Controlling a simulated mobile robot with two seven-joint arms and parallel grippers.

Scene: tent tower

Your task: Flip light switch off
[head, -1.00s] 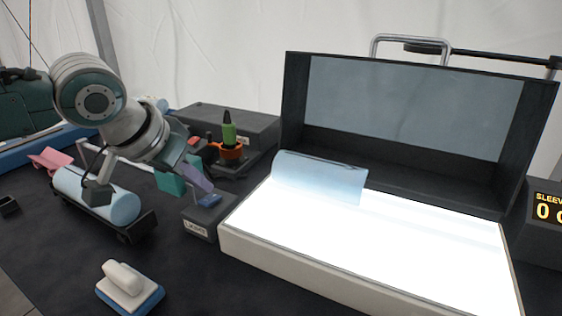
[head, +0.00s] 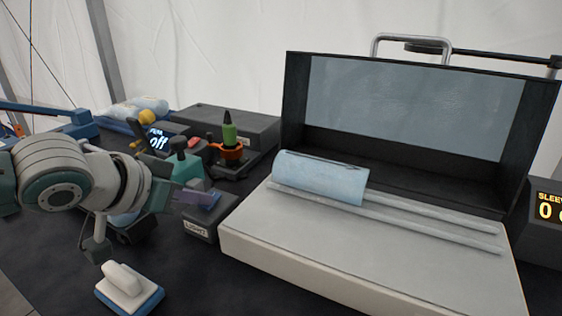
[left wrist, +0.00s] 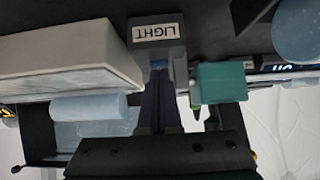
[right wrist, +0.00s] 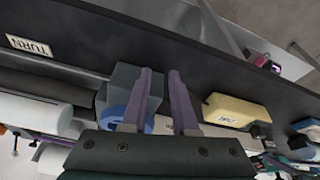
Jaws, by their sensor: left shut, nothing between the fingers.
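The light switch is a dark box (head: 197,228) labelled LIGHT with a blue rocker (head: 210,202) on top, left of the light table. My left gripper (head: 190,200) is shut and empty, its purple fingertips right at the rocker; I cannot tell whether they touch. The left wrist view shows the closed fingers (left wrist: 160,110) pointing at the LIGHT box (left wrist: 158,32). The light table (head: 330,260) is unlit, its top plain grey. My right gripper (right wrist: 162,100) shows only in its wrist view, fingers apart, over a grey block with a blue round part (right wrist: 116,114).
A pale blue roll (head: 320,178) and two thin rods lie on the light table. A white-handled blue block (head: 128,288) sits at the front. A green bottle (head: 229,132) in an orange holder and a teal block stand behind the switch. A yellow block (right wrist: 236,111) lies right of my right gripper.

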